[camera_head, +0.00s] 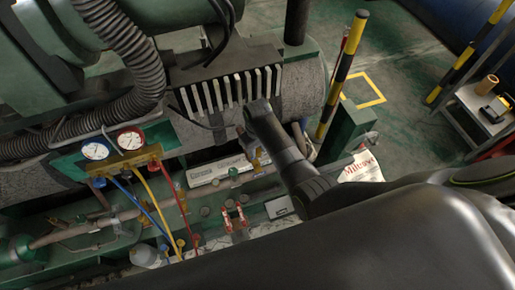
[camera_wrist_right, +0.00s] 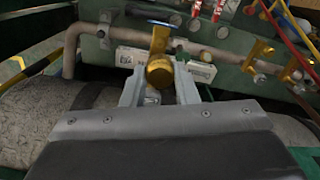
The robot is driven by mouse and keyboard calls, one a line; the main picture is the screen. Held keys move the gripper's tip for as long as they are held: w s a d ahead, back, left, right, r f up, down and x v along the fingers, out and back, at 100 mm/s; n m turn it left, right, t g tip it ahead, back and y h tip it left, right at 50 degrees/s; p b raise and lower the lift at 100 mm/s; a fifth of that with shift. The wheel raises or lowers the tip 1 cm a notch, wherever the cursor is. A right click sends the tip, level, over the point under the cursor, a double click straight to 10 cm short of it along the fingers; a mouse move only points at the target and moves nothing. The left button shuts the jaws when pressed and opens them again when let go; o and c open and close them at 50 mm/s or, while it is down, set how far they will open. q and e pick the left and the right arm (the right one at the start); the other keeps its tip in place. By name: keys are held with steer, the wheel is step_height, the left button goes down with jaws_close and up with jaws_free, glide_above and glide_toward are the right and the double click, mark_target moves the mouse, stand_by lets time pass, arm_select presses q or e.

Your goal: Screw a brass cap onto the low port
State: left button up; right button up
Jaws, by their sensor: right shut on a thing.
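My right gripper (camera_wrist_right: 159,85) is shut on a brass cap (camera_wrist_right: 160,73), which sits between its two grey fingers. A brass valve port (camera_wrist_right: 160,38) on the copper pipe lies directly beyond the cap in the right wrist view. The cap lines up with it, but I cannot tell whether they touch. In the head view my right gripper (camera_head: 246,143) reaches down in front of the finned block; the cap is too small to make out there. A second brass valve (camera_wrist_right: 258,50) is on the same pipe. I cannot read which port is low. My left gripper is not in view.
A gauge manifold (camera_head: 130,158) with blue, yellow and red hoses stands left of my gripper. Red-handled valves (camera_head: 234,218) and a copper pipe (camera_head: 100,224) run along the green machine. A finned block (camera_head: 230,90) is close behind the gripper. A black-and-yellow post (camera_head: 343,70) stands at right.

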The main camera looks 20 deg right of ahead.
steer(key=shift+w, duration=0.3)
steer(key=shift+s+f, duration=0.3)
steer(key=shift+s, duration=0.3)
steer(key=shift+f, duration=0.35)
steer(key=b, duration=0.3)
glide_above(257, 163)
step_height(257, 163, down, 4)
steer(key=shift+f, duration=0.1)
steer(key=shift+f+b, duration=0.35)
steer(key=shift+b, duration=0.15)
steer(key=shift+s+r, duration=0.1)
steer(key=shift+r, duration=0.2)
steer(key=shift+p, duration=0.9)
steer(key=shift+f+b, duration=0.85)
steer(key=shift+f, duration=0.2)
